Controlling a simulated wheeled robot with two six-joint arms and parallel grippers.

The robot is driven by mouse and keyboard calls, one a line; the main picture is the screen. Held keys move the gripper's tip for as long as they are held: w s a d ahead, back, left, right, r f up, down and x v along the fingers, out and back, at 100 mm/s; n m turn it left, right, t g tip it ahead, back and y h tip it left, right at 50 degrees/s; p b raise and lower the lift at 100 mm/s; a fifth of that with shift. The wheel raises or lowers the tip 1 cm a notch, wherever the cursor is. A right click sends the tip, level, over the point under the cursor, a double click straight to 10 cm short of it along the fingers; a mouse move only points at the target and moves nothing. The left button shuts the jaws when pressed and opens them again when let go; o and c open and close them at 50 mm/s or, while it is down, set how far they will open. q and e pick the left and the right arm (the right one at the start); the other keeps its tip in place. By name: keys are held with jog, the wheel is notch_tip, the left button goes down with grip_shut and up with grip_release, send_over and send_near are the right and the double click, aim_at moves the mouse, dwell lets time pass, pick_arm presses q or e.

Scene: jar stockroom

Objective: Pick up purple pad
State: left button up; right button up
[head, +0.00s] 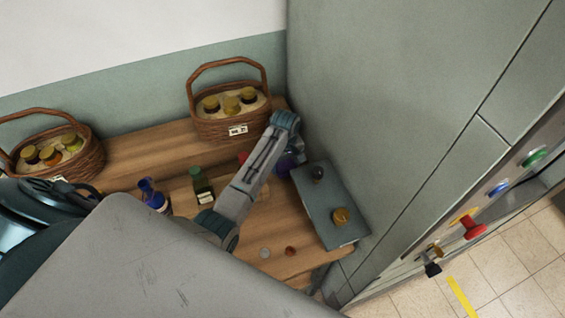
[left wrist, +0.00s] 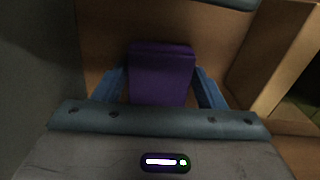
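The purple pad (left wrist: 160,75) is a dark purple block in the upper middle of the left wrist view. It lies between the two blue fingers of my left gripper (left wrist: 161,86). The fingertips are close to its left and right edges; I cannot tell whether they press on it. In the head view my left gripper (head: 290,160) points down at the back right of the wooden shelf, beside the wall panel. It is largely hidden by my own arm, and only a bluish purple patch shows there. My right gripper is not in view.
Two wicker baskets of jars stand at the back, one in the middle (head: 230,127) and one at the left (head: 88,160). A blue bottle (head: 155,200) and a green-capped jar (head: 201,186) stand on the shelf. A grey box (head: 327,222) bearing small items is right of my gripper.

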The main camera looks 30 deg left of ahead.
aim_at(286, 164)
pick_arm(q)
jog(key=c, duration=0.5)
jog(key=shift+o, duration=0.2)
jog(key=shift+r, duration=0.15)
notch_tip(286, 164, up, 10)
jog(key=b, duration=0.3)
jog(key=o, duration=0.4)
jog(key=c, duration=0.3)
jog(key=shift+w+d, duration=0.1)
